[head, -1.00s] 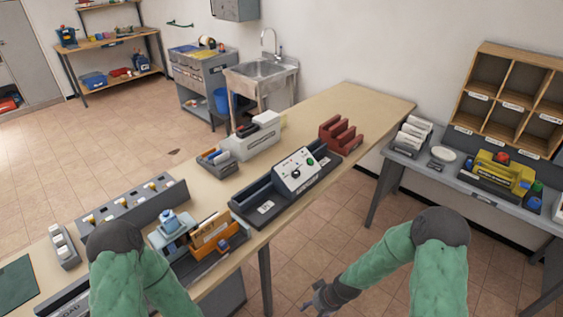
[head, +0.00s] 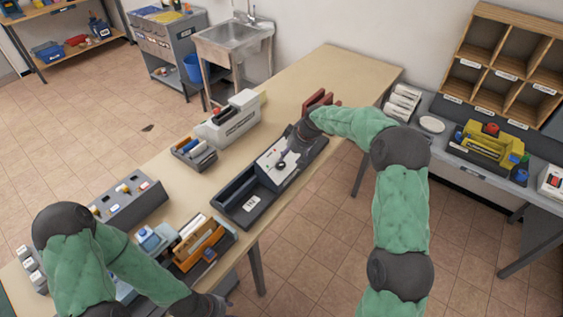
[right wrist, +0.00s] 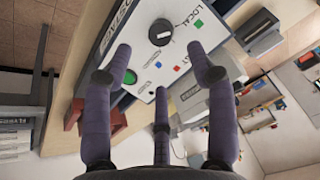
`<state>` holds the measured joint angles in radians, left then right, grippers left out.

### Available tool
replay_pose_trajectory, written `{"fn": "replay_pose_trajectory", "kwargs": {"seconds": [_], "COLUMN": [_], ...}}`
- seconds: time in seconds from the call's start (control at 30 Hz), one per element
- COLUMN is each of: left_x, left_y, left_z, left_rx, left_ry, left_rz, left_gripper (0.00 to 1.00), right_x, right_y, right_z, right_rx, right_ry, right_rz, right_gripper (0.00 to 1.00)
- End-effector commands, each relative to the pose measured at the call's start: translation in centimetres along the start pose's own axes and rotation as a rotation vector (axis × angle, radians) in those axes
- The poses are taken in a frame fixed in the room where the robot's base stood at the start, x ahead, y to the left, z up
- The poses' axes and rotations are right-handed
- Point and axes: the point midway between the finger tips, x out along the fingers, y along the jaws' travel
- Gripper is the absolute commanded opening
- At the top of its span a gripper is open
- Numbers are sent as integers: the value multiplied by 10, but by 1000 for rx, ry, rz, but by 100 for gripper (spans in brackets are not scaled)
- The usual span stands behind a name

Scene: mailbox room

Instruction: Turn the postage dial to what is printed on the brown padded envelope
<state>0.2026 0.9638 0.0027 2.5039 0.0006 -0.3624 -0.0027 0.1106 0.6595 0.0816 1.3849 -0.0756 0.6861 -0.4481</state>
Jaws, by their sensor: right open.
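The postage dial (right wrist: 160,32) is a round black knob with a white pointer mark, on the white sloping panel (right wrist: 145,60) in the right wrist view. A green mark beside LOCAL, a blue mark and a red mark lie around it. My right gripper (right wrist: 161,62) is open, its fingers spread over the panel with the dial ahead between them, apart from it. In the head view my right gripper (head: 282,162) covers the dial on the panel (head: 268,160). A brown envelope (head: 197,243) stands in a holder; its print is unreadable. My left gripper (head: 217,304) is low and mostly hidden.
A red rack (head: 317,101) stands just behind my right wrist. A white machine (head: 230,120) and a small organizer (head: 193,153) stand left of the panel. The far table end is clear.

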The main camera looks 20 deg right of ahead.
Motion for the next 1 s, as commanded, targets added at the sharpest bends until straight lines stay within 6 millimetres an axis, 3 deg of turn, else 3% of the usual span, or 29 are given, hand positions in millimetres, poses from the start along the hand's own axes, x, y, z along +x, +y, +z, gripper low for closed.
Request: {"fn": "replay_pose_trajectory", "kwargs": {"seconds": [0.2,0.4,0.6,0.87,0.9,1.0], "left_x": [2,4,4,4,4,4], "left_y": [-1,-1,-1,-1,-1,-1], "left_z": [0,-1,-1,-1,-1,-1], "left_rx": [0,0,0,0,0,0], "left_ry": [1,1,1,1,1,1], "left_rz": [0,0,0,0,0,0], "left_gripper": [40,40,40,40,40,40], "right_x": [42,69,80,82,82,82], "right_y": [0,0,0,0,0,0], "right_z": [1,1,0,0,0,0], "right_rx": [1,1,1,1,1,1], "right_ry": [-2,-1,0,1,1,0], "right_rz": [-1,-1,0,0,0,0], "right_gripper": [57,57,57,57,55,26]}}
